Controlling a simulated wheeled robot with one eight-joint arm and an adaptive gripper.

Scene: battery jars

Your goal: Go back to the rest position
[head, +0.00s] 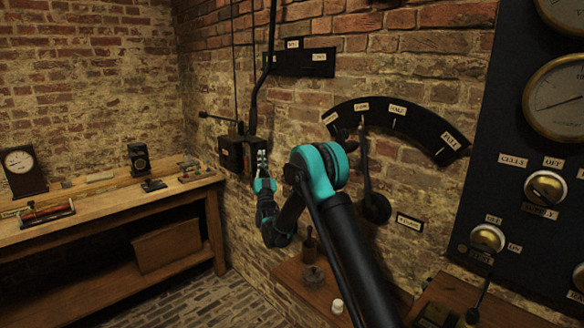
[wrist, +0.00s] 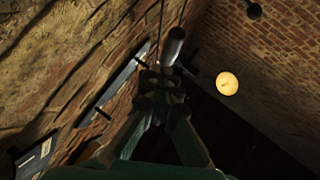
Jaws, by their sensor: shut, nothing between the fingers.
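My gripper (head: 262,158) is in the middle of the head view, pointing up, with its fingers together and nothing between them. It appears close in front of the dark box (head: 232,154) on the brick wall; I cannot tell whether it touches it. A thin lever (head: 217,119) sticks out to the left above the box. In the wrist view the fingertips (wrist: 160,84) meet just below a grey rod-like end (wrist: 173,46). My teal and black arm reaches up from the lower right and hides part of the wall.
A curved dial plate (head: 397,122) with a lever (head: 367,170) is on the wall right of the gripper. A black gauge panel (head: 513,135) stands at the right. A workbench (head: 120,199) with tools is at the left. A low wooden shelf (head: 290,273) sits below my arm.

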